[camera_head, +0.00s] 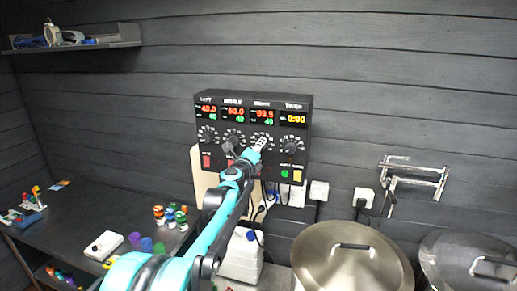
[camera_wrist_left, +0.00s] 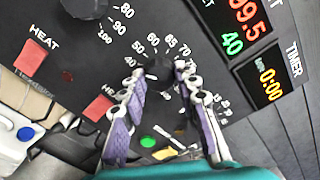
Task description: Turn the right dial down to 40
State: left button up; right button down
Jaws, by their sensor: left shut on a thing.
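The black control panel (camera_head: 300,150) hangs on the dark plank wall, with displays and dials labelled LEFT, MIDDLE, RIGHT and TIMER. My left gripper (camera_head: 259,143) reaches up to the right dial and largely hides it in the head view. In the left wrist view the left gripper (camera_wrist_left: 160,78) is shut on the black right dial (camera_wrist_left: 157,68), one finger on each side, with white scale numbers around it. The right display (camera_wrist_left: 243,22) shows red 99.5 above green 40. The dial's pointer is hard to make out. My right gripper is not in view.
Red HEAT switches (camera_wrist_left: 36,56) and green and yellow buttons (camera_head: 286,172) sit low on the panel. The timer display (camera_wrist_left: 268,85) reads 0:00. Two steel lidded pots (camera_head: 350,262) stand at lower right. A white canister (camera_head: 240,258) stands below the panel.

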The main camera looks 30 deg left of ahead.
pick_arm(q)
jog(key=o, duration=1.2)
jog(key=shift+c, duration=0.2)
jog(key=shift+s, duration=0.1)
jog(key=v, duration=1.2)
jog(key=shift+d, duration=0.1)
